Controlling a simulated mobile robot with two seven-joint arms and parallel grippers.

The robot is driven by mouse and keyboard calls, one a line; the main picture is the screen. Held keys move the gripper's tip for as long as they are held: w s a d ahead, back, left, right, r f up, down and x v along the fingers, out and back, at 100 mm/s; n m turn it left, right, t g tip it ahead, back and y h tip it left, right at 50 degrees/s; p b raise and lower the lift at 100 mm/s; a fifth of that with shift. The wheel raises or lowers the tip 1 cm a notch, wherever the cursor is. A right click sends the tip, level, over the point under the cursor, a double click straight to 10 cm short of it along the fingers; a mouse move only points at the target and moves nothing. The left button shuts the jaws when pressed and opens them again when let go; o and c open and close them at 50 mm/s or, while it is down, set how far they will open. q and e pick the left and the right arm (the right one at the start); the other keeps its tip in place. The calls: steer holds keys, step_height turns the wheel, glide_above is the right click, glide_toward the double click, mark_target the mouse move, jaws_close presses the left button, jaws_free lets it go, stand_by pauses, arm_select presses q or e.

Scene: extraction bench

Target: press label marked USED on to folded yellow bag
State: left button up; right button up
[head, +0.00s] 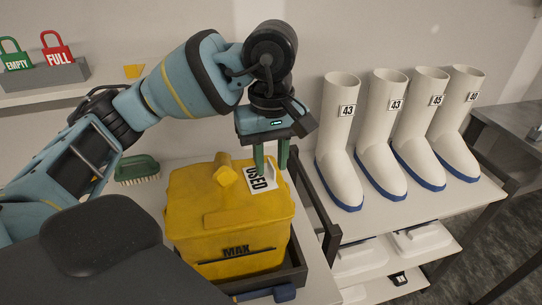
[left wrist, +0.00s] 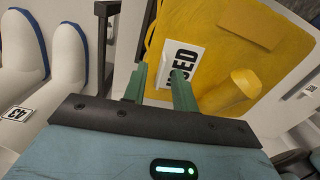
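The yellow bag (head: 205,215) stands in a dark tray, with a yellow stub on top and the word MAX on its front. The white label marked USED (head: 257,184) lies against the bag's top right part. In the left wrist view, the label (left wrist: 184,58) is partly covered by a finger. My left gripper (head: 271,164) points down at the label, its green fingers apart. In the left wrist view, the gripper (left wrist: 158,85) shows a gap between its fingers, and I see nothing clamped there. Whether a fingertip touches the label is unclear. My right gripper is out of view.
White boots (head: 338,130) with number tags stand on the rack at right. A green brush (head: 137,168) lies behind the bag at left. Green EMPTY (head: 15,60) and red FULL (head: 57,55) tags stand on a shelf. The dark tray's rim (head: 298,262) edges the bag.

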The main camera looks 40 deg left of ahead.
arm_select(q)
steer(key=shift+r, duration=0.1)
step_height(320, 180, up, 8)
steer(key=shift+f+p, duration=0.1)
steer(key=shift+p, duration=0.5)
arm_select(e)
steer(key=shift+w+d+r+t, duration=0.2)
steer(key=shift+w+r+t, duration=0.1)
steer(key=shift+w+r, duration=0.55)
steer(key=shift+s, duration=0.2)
